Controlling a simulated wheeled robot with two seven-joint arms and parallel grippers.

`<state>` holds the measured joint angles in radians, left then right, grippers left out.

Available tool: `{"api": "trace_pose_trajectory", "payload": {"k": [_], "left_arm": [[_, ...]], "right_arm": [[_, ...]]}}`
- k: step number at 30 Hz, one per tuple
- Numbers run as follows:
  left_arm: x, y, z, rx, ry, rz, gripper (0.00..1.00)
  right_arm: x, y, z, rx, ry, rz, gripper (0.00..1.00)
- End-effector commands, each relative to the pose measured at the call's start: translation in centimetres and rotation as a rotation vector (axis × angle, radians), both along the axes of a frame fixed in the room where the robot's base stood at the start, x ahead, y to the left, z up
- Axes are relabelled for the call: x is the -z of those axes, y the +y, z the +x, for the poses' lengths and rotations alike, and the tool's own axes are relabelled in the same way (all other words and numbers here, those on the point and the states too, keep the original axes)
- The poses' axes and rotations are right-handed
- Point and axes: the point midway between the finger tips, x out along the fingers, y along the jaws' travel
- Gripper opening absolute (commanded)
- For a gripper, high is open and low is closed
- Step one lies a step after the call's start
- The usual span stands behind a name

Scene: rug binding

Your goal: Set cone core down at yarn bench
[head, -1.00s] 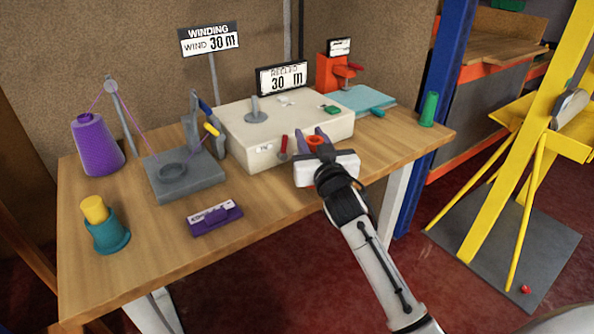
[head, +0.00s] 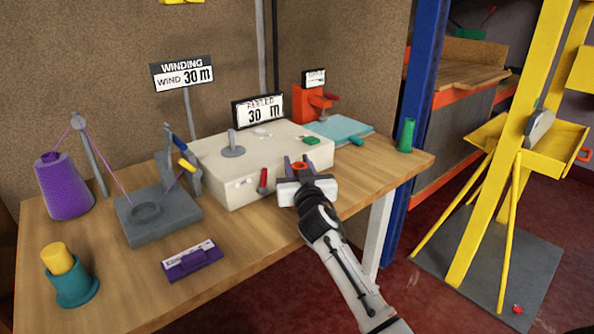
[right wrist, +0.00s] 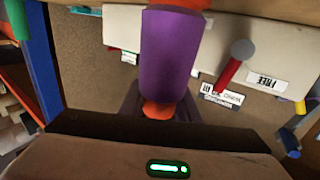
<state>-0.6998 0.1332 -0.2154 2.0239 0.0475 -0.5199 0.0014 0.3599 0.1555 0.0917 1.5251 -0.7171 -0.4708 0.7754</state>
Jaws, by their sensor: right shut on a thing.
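My right gripper (head: 300,174) is shut on a purple piece with orange ends, which I take to be the cone core. The right wrist view shows its purple body (right wrist: 168,55) upright between the fingers, with orange at top and bottom. In the head view only its orange end (head: 300,166) shows clearly. The gripper is in front of the cream box's right front part, near the front edge of the wooden bench (head: 120,303). Whether the core touches anything below cannot be told. My left gripper is not in view.
The cream box (head: 240,193) with a red lever (head: 263,181) is close by. A grey winding stand (head: 158,220), a purple yarn cone (head: 65,187), a teal cup (head: 71,287) and a purple label block (head: 192,260) stand left. A green cylinder (head: 406,136) stands far right.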

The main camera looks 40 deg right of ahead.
Motion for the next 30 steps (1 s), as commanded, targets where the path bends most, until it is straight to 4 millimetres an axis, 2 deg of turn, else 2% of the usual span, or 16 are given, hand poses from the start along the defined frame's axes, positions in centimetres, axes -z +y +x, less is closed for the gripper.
{"api": "trace_pose_trajectory", "payload": {"k": [2,12,13,15,16,26,30], "left_arm": [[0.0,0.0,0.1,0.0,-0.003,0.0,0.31],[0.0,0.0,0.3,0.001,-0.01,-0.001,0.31],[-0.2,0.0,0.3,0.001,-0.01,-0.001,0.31],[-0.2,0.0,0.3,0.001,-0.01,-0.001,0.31],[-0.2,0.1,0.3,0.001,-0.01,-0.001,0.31],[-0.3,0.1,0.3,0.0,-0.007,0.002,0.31],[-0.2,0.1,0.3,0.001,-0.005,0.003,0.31]], "right_arm": [[0.6,0.0,0.0,-0.001,-0.002,0.0,0.0],[0.9,0.1,0.0,-0.002,-0.002,0.0,0.0],[0.7,0.1,0.0,-0.002,-0.001,0.0,0.34],[0.7,0.1,0.0,-0.002,-0.001,0.0,0.46],[0.7,0.1,0.0,-0.002,-0.001,0.0,0.48],[0.4,0.0,0.0,-0.001,-0.002,-0.001,0.48],[0.6,0.8,-1.3,-0.003,0.0,0.001,0.48]]}}
